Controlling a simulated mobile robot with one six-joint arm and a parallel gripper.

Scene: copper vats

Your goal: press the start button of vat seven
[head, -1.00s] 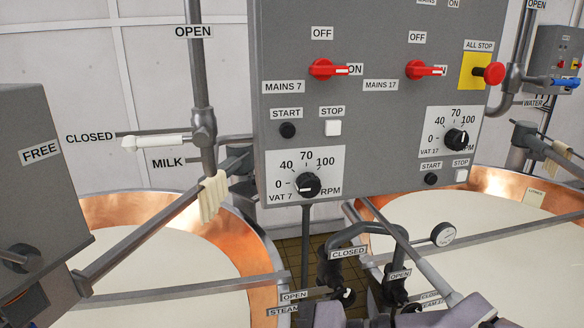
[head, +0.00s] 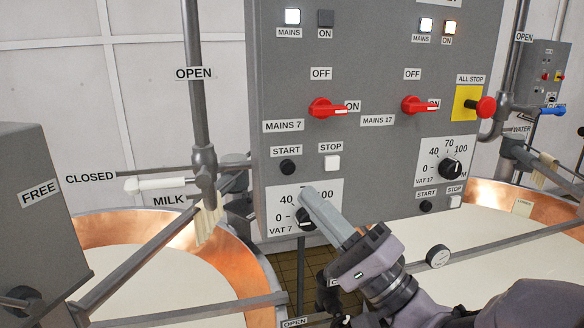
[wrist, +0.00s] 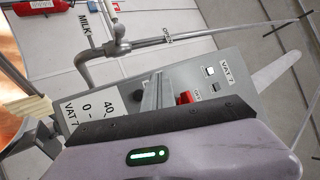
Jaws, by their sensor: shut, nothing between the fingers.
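The black start button (head: 288,167) of vat seven sits on the grey control panel (head: 380,70), under a START label and left of the white stop button (head: 332,162). My gripper (head: 308,192) is shut and empty, its tip below and slightly right of the start button. In the head view it overlaps the VAT 7 speed dial plate; whether it touches the panel I cannot tell. The dial knob (head: 304,220) is partly hidden behind it. In the wrist view the shut fingers (wrist: 157,90) show against the panel, near the red mains switch (wrist: 184,98).
The red MAINS 7 switch (head: 326,108) points to ON. Its MAINS lamp (head: 292,17) is lit and its ON lamp (head: 325,18) dark. The yellow-backed ALL STOP button (head: 485,107) and vat 17's start button (head: 425,206) are at right. A copper vat (head: 245,255) and pipes stand left.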

